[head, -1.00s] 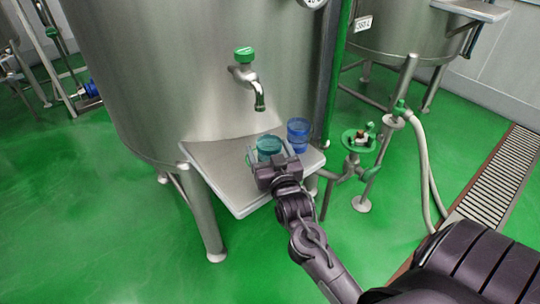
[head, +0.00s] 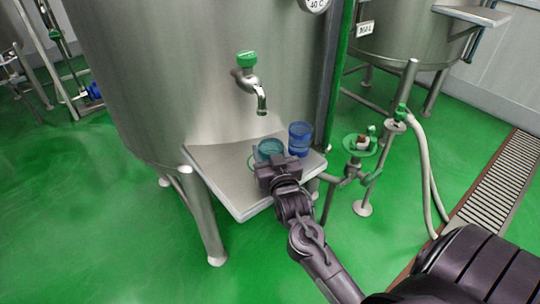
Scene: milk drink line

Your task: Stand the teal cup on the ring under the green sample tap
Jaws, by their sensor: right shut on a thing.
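The teal cup (head: 270,149) is upright above or on the metal shelf (head: 225,178), below and slightly right of the spout of the green-handled sample tap (head: 247,62). My right gripper (head: 272,162) is shut on the cup from the near side and hides its lower part. A thin green edge, apparently the ring (head: 251,163), shows just left of the gripper; the rest of it is hidden. I cannot tell whether the cup touches the ring or is held over it. My left gripper is not in view.
A blue cup (head: 300,139) stands close to the right of the teal cup, near the tank wall. A green pipe (head: 340,80) and a valve stand (head: 360,146) are right of the shelf. The left part of the shelf is clear.

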